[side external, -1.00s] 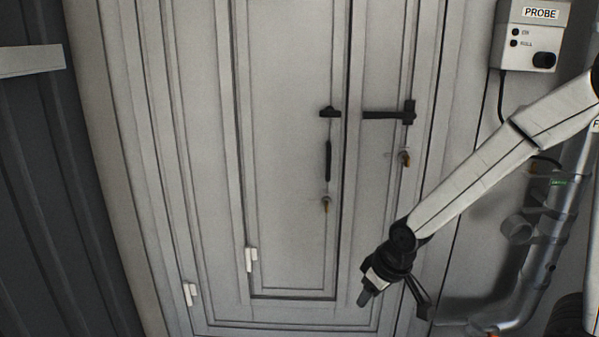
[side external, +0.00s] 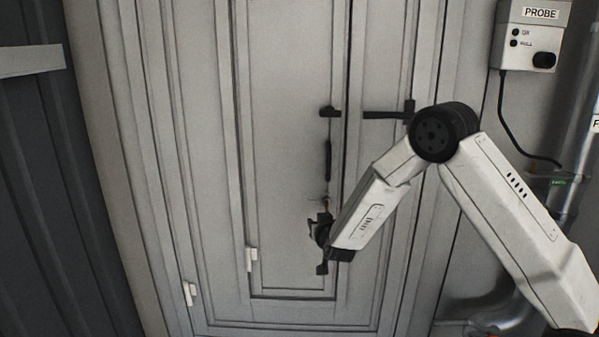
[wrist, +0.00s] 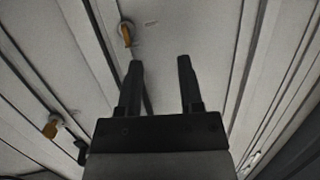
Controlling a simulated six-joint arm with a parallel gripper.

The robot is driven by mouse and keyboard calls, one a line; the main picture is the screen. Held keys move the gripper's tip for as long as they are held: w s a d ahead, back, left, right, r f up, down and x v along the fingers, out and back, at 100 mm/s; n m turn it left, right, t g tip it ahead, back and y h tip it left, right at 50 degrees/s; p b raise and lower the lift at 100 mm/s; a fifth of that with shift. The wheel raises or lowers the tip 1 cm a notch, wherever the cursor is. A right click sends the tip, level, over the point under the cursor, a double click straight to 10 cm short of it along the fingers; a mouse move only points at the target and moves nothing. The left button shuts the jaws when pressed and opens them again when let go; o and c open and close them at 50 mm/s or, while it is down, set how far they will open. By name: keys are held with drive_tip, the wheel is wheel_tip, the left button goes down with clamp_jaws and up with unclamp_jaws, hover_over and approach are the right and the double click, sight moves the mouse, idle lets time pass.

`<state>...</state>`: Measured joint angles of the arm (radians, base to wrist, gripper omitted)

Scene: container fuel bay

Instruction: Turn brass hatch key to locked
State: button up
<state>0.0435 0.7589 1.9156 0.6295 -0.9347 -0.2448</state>
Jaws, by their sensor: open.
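A brass key (side external: 326,204) sits in a lock on the pale inner hatch (side external: 285,150), below a black vertical handle, in the side external view. My gripper (side external: 322,242) is just below it, close to the hatch face. The wrist view shows my open, empty gripper (wrist: 160,62) with its two dark fingers apart. One brass key (wrist: 126,35) lies beyond the left fingertip, beside a small unreadable label. Another brass key (wrist: 50,128) is at lower left. I cannot tell which of these matches the side view key. The outer door's key is hidden behind my arm in the side view.
A black latch (side external: 330,112) and black bar (side external: 385,115) sit above the key, with the vertical handle (side external: 327,160) between. White hinges (side external: 251,260) are lower left. A PROBE box (side external: 532,35) with a hanging cable is at upper right. The hatch's left part is clear.

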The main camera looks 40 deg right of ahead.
sight(327, 208)
drive_tip(key=d+h, duration=0.1)
drive_tip(key=d+m+h, duration=0.1)
drive_tip(key=h, duration=0.1)
drive_tip(key=d+f+m+h, duration=0.1)
drive_tip(key=d, duration=0.1)
drive_tip(key=shift+w+d+h, duration=0.1)
drive_tip(key=shift+w+h, duration=0.15)
drive_tip(key=shift+h, duration=0.15)
drive_tip(key=shift+x, duration=3.9)
drive_tip(key=shift+c, duration=0.2)
clamp_jaws()
